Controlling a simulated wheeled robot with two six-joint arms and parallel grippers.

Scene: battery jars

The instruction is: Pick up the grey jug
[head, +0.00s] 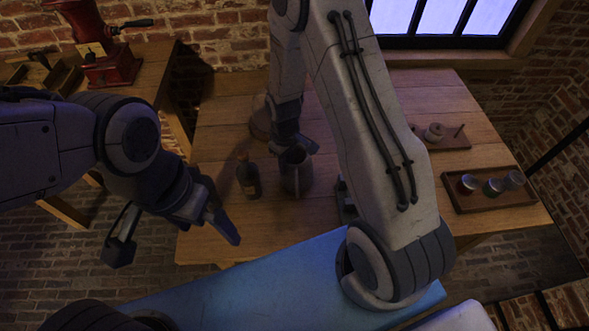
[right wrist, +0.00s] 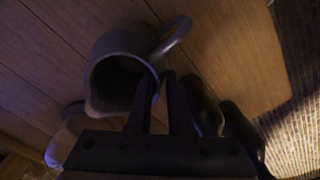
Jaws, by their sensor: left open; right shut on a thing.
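The grey jug (head: 296,174) stands upright on the wooden table (head: 213,223) in the head view, with its mouth up. It also shows in the right wrist view (right wrist: 112,52), with its open mouth and its loop handle toward the upper right. My right gripper (right wrist: 160,88) is shut on the jug's rim, one finger appearing inside the mouth and one outside. In the head view the right gripper (head: 293,147) is at the jug's top. My left gripper (head: 178,235) is open and empty, low at the left, apart from the jug.
A dark bottle (head: 248,178) stands close left of the jug. A brownish round object (head: 261,120) is behind it. A tray (head: 497,204) with several jars and a smaller tray (head: 456,143) lie at the right. A red grinder (head: 107,68) stands on the back-left table.

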